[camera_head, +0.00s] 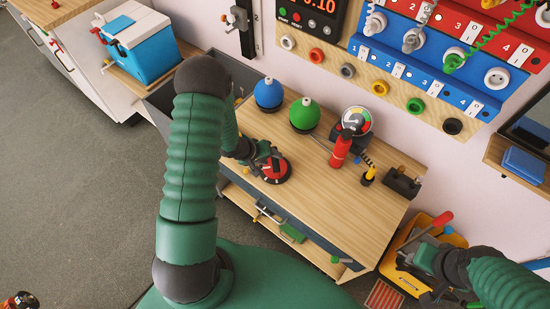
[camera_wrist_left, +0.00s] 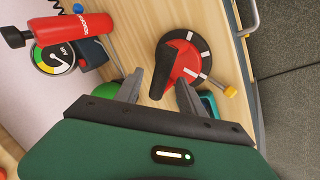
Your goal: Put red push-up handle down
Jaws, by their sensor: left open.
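The red push-up handle, a round red base with white marks and a black grip on top (camera_head: 275,167), rests on the wooden tabletop near its front left. It also shows in the left wrist view (camera_wrist_left: 184,62). My left gripper (camera_head: 262,157) is open at the handle. In the left wrist view its two fingers (camera_wrist_left: 160,90) stand on either side of the black grip's near end; contact cannot be told. My right gripper (camera_head: 425,265) is low at the right, by a yellow crate, and its fingers are hard to make out.
The wooden table (camera_head: 330,215) also bears a blue ball-shaped thing (camera_head: 268,93), a green one (camera_head: 305,114), and a red pump (camera_head: 341,150) with a gauge (camera_head: 357,120). A yellow crate (camera_head: 391,272) stands right of the table. The tabletop's front right is clear.

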